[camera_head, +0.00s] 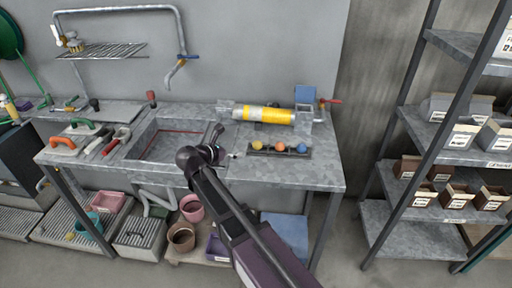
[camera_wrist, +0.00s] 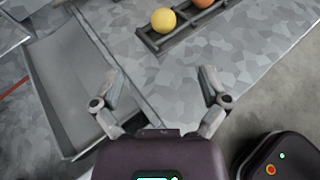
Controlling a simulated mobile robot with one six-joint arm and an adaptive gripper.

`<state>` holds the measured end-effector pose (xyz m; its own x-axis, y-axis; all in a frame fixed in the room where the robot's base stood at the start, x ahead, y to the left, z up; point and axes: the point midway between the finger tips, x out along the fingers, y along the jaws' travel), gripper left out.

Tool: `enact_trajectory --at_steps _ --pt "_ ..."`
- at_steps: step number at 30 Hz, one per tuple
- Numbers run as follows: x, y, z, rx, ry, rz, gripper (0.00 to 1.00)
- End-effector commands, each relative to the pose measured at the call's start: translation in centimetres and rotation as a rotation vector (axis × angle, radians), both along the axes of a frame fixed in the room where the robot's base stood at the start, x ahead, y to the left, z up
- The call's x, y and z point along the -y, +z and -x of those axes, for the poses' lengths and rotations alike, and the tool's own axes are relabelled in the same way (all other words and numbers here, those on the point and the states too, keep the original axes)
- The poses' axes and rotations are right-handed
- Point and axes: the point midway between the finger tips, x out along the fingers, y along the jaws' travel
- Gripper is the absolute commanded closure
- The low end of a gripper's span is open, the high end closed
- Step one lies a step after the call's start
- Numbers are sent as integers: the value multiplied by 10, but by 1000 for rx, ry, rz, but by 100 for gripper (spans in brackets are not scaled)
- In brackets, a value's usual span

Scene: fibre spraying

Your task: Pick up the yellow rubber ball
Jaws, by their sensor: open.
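The yellow rubber ball (camera_head: 257,145) sits at the left end of a dark rack (camera_head: 268,153) on the metal workbench, with an orange ball (camera_head: 281,147) and a blue ball (camera_head: 302,148) to its right. In the wrist view the yellow ball (camera_wrist: 163,20) lies at the top, beyond my fingertips, in the rack (camera_wrist: 151,40). The orange ball (camera_wrist: 202,2) is cut off by the top edge there. My gripper (camera_wrist: 160,88) is open and empty, its fingers apart over the bench. In the head view my gripper (camera_head: 224,143) is to the left of the rack, near the sink.
A yellow-and-white cylinder (camera_head: 263,115) lies behind the rack. The sink basin (camera_head: 170,143) is left of my gripper. Orange- and green-handled tools (camera_head: 64,143) lie on the bench's left. Shelving with boxes (camera_head: 462,137) stands at the right. Bare bench top (camera_head: 310,176) is free in front of the rack.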

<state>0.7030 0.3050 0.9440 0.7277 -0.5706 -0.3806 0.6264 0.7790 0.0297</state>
Motion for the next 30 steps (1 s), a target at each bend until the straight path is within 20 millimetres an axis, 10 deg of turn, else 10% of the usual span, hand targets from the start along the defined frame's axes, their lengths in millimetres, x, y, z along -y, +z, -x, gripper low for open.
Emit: enact_trajectory --at_steps 30 --pt "39 -33 -57 -1 8 -3 5"
